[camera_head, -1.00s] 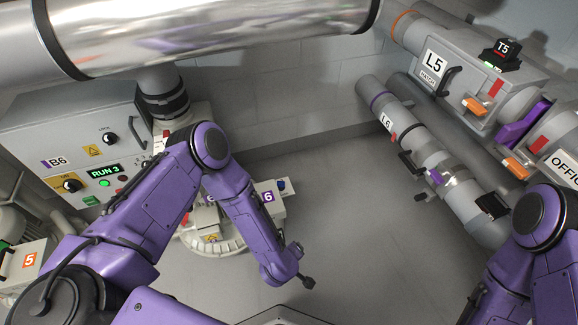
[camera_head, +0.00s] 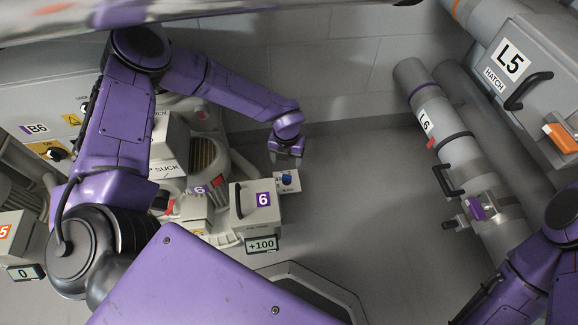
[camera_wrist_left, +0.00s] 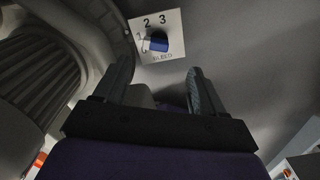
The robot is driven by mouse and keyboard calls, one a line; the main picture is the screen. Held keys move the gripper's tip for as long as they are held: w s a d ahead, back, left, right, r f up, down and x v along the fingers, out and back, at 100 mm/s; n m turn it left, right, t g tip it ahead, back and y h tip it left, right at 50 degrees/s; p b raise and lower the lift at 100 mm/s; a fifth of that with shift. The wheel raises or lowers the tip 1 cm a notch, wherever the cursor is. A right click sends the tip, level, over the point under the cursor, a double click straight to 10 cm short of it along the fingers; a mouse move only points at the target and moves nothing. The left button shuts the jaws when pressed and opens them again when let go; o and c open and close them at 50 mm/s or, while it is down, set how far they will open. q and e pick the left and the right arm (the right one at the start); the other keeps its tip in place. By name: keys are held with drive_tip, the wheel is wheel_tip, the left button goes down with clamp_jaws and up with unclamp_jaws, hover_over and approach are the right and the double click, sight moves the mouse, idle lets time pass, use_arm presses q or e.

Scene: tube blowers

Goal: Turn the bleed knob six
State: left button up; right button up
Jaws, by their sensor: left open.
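The bleed knob six is a small blue knob (camera_head: 287,180) on a white plate beside the grey box marked 6 (camera_head: 256,208). In the left wrist view the blue knob (camera_wrist_left: 157,43) sits on its plate (camera_wrist_left: 172,24), with the figures 2 and 3 and the word BLEED readable. My right gripper does not show; only part of that arm does.
A display reading +100 (camera_head: 262,245) is at the front of box 6. The L6 pipe (camera_head: 455,165) and L5 hatch (camera_head: 513,75) stand at the right. Open floor (camera_head: 355,200) lies between the box and the pipe.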

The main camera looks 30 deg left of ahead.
sight(285, 176)
use_arm(q)
drive_tip(key=f+b, duration=0.1)
drive_tip(key=f, duration=0.1)
drive_tip(key=f+b, duration=0.1)
drive_tip(key=f, duration=0.2)
drive_tip(key=f+b, duration=0.1)
drive_tip(key=f, duration=0.2)
drive_tip(key=shift+s+a, duration=0.25)
drive_tip(key=shift+a, duration=0.05)
drive_tip(key=shift+f, duration=0.55)
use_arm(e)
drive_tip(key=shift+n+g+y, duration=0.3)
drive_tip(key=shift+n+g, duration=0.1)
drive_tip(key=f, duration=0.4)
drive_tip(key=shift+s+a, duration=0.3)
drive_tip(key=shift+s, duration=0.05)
use_arm(q)
drive_tip(key=shift+w, duration=0.1)
drive_tip(key=shift+c, duration=0.3)
drive_tip(key=c, duration=1)
drive_tip(key=shift+d, duration=0.2)
drive_tip(key=shift+a+r, duration=0.1)
